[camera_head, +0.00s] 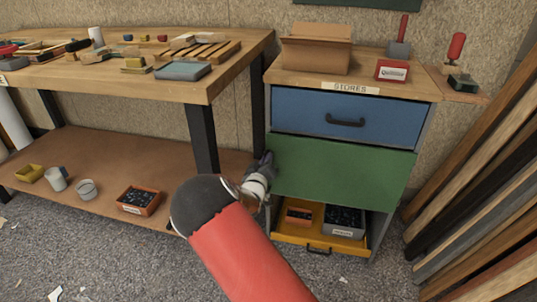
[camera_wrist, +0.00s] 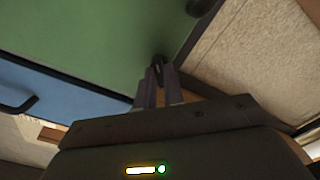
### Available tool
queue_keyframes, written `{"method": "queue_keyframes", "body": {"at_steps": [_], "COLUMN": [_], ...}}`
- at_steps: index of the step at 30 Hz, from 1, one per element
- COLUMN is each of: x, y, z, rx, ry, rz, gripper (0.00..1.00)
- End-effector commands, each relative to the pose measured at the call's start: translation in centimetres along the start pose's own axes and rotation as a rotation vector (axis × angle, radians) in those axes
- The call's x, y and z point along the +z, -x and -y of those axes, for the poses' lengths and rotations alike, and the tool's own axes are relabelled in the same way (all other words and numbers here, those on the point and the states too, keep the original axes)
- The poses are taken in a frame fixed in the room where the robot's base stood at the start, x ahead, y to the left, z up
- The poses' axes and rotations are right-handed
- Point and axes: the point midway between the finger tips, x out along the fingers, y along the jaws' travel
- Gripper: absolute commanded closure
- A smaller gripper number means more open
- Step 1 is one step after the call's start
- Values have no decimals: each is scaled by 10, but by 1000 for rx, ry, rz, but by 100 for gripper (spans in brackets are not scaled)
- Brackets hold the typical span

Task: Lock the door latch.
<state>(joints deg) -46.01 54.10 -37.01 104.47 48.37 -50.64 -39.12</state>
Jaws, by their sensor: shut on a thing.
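A flat green door panel (camera_head: 340,172) closes the middle of the cabinet, below the blue drawer. In the wrist view the green panel (camera_wrist: 90,40) fills the upper left. My gripper (camera_head: 264,166) is at the panel's left edge. In the wrist view my gripper's fingertips (camera_wrist: 158,70) are close together on a small dark piece, apparently the latch (camera_wrist: 158,60), at the panel's edge. The fingers hide most of it, so its turn position cannot be told. In the head view my wrist hides the latch.
The blue drawer (camera_head: 340,117) is shut. The yellow drawer (camera_head: 290,237) below is pulled out and holds bins. The workbench (camera_head: 215,88) and its black leg (camera_head: 203,140) stand close left of my gripper. Boards (camera_head: 480,185) lean at the right.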

Motion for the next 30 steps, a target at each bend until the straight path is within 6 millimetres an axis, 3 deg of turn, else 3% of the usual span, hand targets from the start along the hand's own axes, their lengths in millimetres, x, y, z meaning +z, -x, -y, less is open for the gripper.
{"method": "queue_keyframes", "body": {"at_steps": [4, 11, 21, 30], "x": [0, 0, 0, 0], "y": [0, 1, 1, 1], "z": [1, 2, 1, 1], "rx": [-2, -3, -2, -2], "ry": [53, 329, 378, 699], "rz": [0, 0, 0, 0], "gripper": [100, 100, 100, 100]}}
